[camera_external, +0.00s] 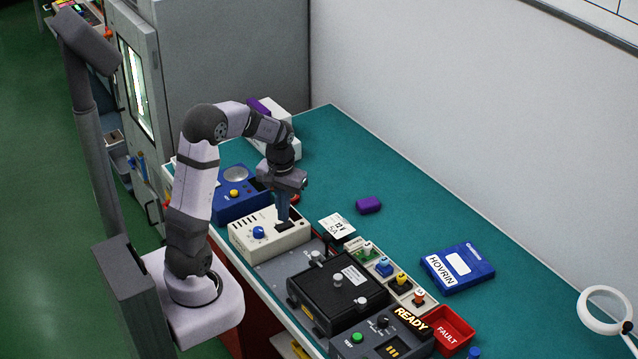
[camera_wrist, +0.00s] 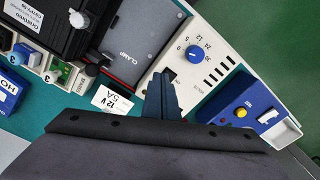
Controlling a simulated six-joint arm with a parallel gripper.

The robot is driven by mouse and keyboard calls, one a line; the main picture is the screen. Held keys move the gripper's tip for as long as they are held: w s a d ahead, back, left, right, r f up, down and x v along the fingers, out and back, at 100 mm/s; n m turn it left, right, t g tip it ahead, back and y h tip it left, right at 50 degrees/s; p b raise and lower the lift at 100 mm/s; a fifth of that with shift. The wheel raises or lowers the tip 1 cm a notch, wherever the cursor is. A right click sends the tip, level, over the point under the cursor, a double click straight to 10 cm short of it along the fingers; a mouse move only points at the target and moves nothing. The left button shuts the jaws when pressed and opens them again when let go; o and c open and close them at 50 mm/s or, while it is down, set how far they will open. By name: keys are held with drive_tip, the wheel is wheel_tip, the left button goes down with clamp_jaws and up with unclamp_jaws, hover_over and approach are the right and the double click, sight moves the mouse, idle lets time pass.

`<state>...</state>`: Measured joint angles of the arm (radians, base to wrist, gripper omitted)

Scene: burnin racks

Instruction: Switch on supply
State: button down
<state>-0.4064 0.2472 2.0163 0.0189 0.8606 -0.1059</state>
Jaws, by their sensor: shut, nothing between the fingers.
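The supply is a cream box (camera_external: 256,242) with a blue knob (camera_external: 258,232), vent slots and a black switch (camera_external: 286,226) on its top. In the wrist view the supply (camera_wrist: 185,92) shows its blue knob (camera_wrist: 193,53) with a scale of numbers around it. My gripper (camera_external: 283,218) is shut and empty, pointing down right over the switch end of the supply. In the wrist view its fingertips (camera_wrist: 160,76) are beside the black switch and partly hide it. I cannot tell whether they touch it or which way the switch is set.
A black fixture (camera_external: 338,290) stands beside the supply on a grey plate marked CLAMP (camera_wrist: 135,40). A blue unit with a yellow button (camera_external: 236,194) is on the other side. A white 12 V 5A card (camera_external: 338,228) lies close by. Bare green tabletop (camera_external: 400,215) lies toward the wall.

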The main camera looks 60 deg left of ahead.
sight(278, 227)
drive_tip(key=w+a+r+n, duration=0.3)
drive_tip(key=w+r+n, duration=0.15)
drive_tip(key=r, duration=0.25)
drive_tip(key=s+r+n, duration=0.1)
drive_tip(key=n, duration=0.1)
drive_tip(key=r+n+g, duration=0.1)
drive_tip(key=n, duration=0.2)
drive_tip(key=s+r+n, duration=0.1)
drive_tip(key=n, duration=0.1)
drive_tip(key=shift+s+d+n, duration=0.3)
drive_tip(key=shift+d+n, duration=0.05)
drive_tip(key=f+p, duration=0.1)
drive_tip(key=f, duration=0.3)
drive_tip(key=s+f+p, duration=0.1)
drive_tip(key=f, duration=0.4)
drive_tip(key=f+p, duration=0.2)
drive_tip(key=f, duration=0.2)
drive_tip(key=shift+s+f, duration=0.3)
drive_tip(key=shift+s, duration=0.05)
drive_tip(key=shift+f, duration=0.1)
